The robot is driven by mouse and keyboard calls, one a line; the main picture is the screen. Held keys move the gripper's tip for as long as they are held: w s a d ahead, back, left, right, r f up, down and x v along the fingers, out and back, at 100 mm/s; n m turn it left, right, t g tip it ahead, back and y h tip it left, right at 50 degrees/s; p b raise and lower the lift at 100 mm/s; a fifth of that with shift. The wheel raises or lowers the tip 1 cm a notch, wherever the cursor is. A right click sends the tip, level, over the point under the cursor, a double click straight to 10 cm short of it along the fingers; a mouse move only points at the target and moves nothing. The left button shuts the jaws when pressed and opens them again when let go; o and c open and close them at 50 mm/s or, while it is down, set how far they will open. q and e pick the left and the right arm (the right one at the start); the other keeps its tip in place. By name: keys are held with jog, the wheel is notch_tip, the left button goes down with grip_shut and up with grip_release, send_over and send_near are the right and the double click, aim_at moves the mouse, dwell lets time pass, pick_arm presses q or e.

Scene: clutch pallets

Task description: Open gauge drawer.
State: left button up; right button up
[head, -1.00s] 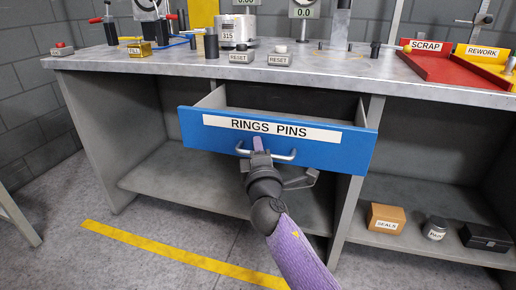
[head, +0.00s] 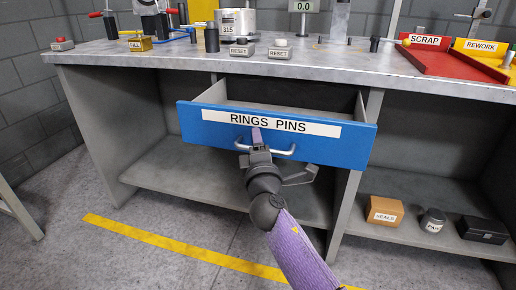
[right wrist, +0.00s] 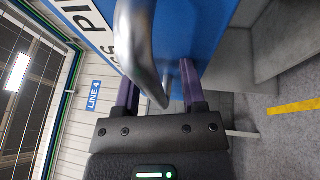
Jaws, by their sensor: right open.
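The blue drawer (head: 215,131) carries the label "RINGS PINS" and stands partly pulled out under the bench, its side walls showing behind the front. Its silver bar handle (head: 286,152) is on the front, and shows large in the right wrist view (right wrist: 140,42). My right gripper (head: 256,140) is at the handle from the front. In the right wrist view its two purple fingers (right wrist: 160,88) are apart, with part of the handle between them. I cannot tell whether they touch it. No gauge label shows on this drawer. My left gripper is out of view.
The grey bench top (head: 140,60) holds reset boxes, a cylinder marked 315, and a red scrap tray (head: 430,65). A seals box (head: 384,212), a small jar (head: 433,221) and a black case (head: 484,230) sit on the lower right shelf. The floor in front is open.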

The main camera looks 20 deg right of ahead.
pick_arm(q)
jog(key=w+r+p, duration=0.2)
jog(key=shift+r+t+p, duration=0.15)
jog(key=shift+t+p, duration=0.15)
jog(key=shift+p, duration=0.05)
pick_arm(e)
jog(key=v, duration=0.9)
jog(key=shift+s, duration=0.35)
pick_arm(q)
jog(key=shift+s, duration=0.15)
pick_arm(e)
jog(key=shift+a+f, duration=0.1)
